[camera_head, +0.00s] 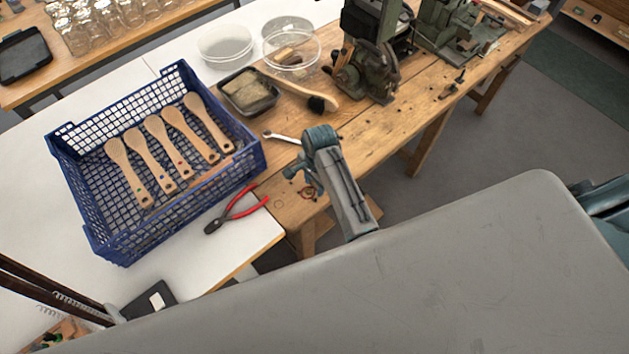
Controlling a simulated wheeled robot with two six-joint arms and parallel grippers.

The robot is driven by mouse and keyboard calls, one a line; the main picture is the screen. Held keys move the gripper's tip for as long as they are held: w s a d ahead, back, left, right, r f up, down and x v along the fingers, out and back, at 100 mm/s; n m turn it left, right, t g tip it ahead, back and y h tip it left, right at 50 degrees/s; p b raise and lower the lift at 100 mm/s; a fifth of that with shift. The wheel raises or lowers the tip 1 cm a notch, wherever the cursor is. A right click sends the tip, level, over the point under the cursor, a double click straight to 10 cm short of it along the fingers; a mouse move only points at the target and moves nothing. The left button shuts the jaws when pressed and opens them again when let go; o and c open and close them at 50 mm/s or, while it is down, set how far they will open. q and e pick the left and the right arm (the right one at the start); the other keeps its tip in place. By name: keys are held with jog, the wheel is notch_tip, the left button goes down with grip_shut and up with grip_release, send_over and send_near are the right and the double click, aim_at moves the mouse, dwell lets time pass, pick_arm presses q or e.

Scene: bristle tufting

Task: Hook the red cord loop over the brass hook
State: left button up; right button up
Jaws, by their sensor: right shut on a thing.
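My right gripper (300,178) is over the near end of the wooden bench, by its front edge. Its jaws are small and partly hidden by its own teal wrist, and they are shut on a thin red cord loop (308,194). The loop shows as a small reddish-brown ring just below the jaws, close to the wood; I cannot tell whether it touches. I cannot make out the brass hook. A faint small ring mark (279,203) shows on the bench to the left of the loop. My left gripper is not in view.
Red-handled pliers (238,209) and a wrench (282,137) lie near the gripper. A blue crate (100,240) with several wooden brushes stands left on the white table. A tray (248,91), a brush (318,99), bowls (226,43) and a machine (370,70) are further back.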

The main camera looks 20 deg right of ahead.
aim_at(316, 190)
jog(key=shift+s+d+f+b, duration=0.1)
jog(key=shift+d+f+b, duration=0.1)
jog(key=shift+f, duration=0.65)
jog(key=shift+d+f+b, duration=0.1)
jog(key=shift+f+b, duration=0.1)
jog(key=shift+f, duration=0.6)
jog(key=shift+f, duration=0.45)
jog(key=o, duration=1.4)
jog(key=shift+r+p, duration=0.9)
jog(key=shift+r, duration=4.35)
